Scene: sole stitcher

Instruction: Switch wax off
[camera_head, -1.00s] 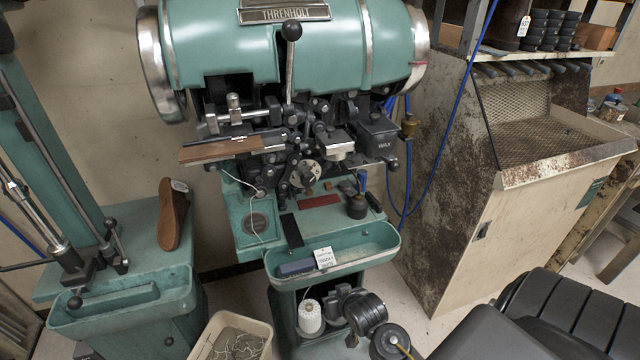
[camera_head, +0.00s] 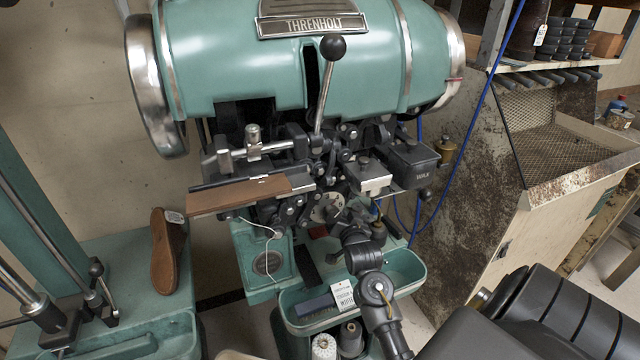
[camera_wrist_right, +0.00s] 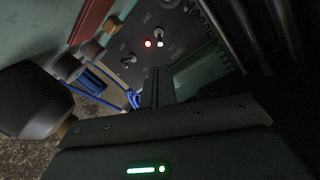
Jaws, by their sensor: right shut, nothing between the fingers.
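In the right wrist view a dark switch panel (camera_wrist_right: 190,25) carries white lettering that reads WAX and ON, seen turned. A small metal toggle switch (camera_wrist_right: 159,36) sits beside the WAX label, with a lit red lamp (camera_wrist_right: 148,44) next to it. A second toggle (camera_wrist_right: 128,59) is on the same panel, to the left. My right gripper (camera_wrist_right: 157,88) is shut and empty, its dark fingers pointing at the panel just below the WAX toggle. Contact is not visible. The black wax box (camera_head: 408,164) is on the stitcher in the head view. My left gripper is out of view.
Blue cables (camera_wrist_right: 98,83) run beside the panel.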

